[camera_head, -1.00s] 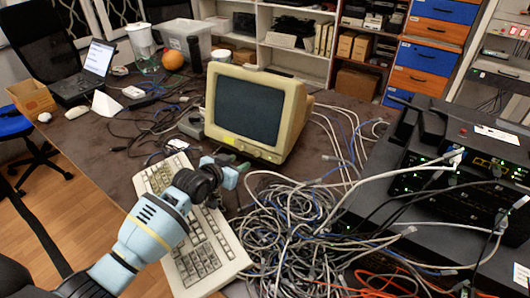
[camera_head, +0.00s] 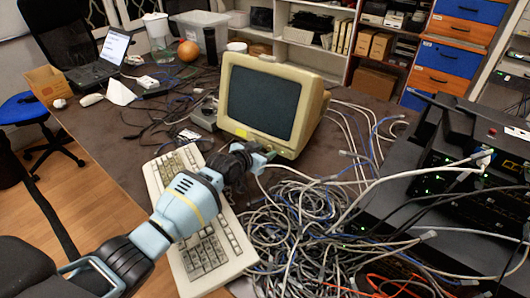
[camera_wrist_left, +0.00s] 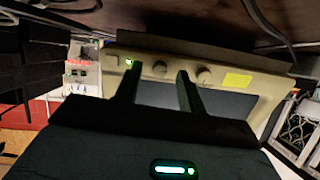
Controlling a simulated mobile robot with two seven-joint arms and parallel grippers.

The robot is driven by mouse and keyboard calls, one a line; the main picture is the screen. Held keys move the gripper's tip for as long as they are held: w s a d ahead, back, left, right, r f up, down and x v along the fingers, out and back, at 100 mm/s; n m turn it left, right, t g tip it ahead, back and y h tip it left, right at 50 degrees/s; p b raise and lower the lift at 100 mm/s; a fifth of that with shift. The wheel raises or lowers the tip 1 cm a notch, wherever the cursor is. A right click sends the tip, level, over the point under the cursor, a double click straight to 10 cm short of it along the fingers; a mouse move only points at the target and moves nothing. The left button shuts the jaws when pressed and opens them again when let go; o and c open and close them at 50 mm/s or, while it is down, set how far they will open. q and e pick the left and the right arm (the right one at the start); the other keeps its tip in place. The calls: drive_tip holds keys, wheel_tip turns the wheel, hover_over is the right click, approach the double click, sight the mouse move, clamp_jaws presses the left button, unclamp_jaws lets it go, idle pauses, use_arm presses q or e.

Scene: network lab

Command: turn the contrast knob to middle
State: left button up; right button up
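The beige CRT monitor (camera_head: 313,103) stands on the desk. Its lower front bezel fills the upper middle of the left wrist view (camera_wrist_left: 262,84), upside down. Two round knobs show there: one knob (camera_wrist_left: 159,69) near a green light, the other knob (camera_wrist_left: 204,75) near a yellow sticker. No label tells which is contrast. My left gripper (camera_head: 266,154) is at the bezel's lower edge. In the left wrist view its two fingers (camera_wrist_left: 160,72) are apart, with the knob near the light between their tips; contact cannot be told. My right gripper is not in view.
A keyboard (camera_head: 209,252) lies under my left arm. A large tangle of cables (camera_head: 305,225) lies right of it, in front of the monitor. Black network devices (camera_head: 455,170) stand at the right. A laptop (camera_head: 100,58) is at the back left.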

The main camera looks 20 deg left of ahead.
use_arm(q)
drive_tip(key=shift+w+d+f, duration=0.1)
drive_tip(key=shift+w, duration=0.15)
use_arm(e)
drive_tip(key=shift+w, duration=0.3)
use_arm(q)
clamp_jaws()
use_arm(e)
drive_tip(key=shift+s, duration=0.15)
